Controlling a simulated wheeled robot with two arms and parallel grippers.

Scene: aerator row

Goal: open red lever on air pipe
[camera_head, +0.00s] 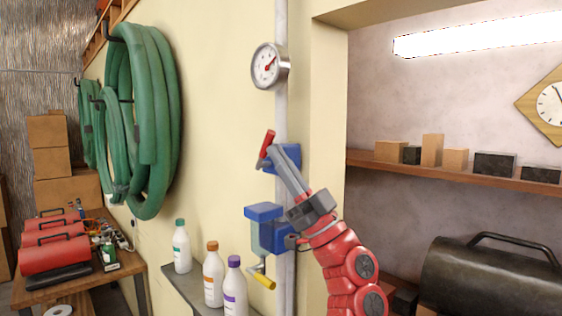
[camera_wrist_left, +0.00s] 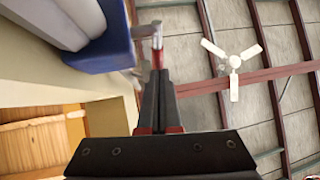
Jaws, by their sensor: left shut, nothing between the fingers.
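The red lever (camera_head: 266,144) sits at the blue valve (camera_head: 291,154) on the white vertical air pipe (camera_head: 281,110). In the head view it tilts up and to the right. My left gripper (camera_head: 272,152) reaches up from the lower right, its fingertips right at the lever's lower end. In the left wrist view my left gripper (camera_wrist_left: 159,76) is shut with nothing between its fingers. A red piece of the lever (camera_wrist_left: 156,57) and a metal stem (camera_wrist_left: 149,32) show just beyond the tips, beside the blue valve (camera_wrist_left: 108,45). Whether the tips touch the lever is unclear. My right gripper is out of view.
A pressure gauge (camera_head: 270,66) is above on the pipe. Below the valve are a blue unit (camera_head: 268,234) with a yellow handle (camera_head: 263,279) and a ledge with bottles (camera_head: 213,274). Green hoses (camera_head: 150,115) hang left. A shelf (camera_head: 450,171) with boxes is right.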

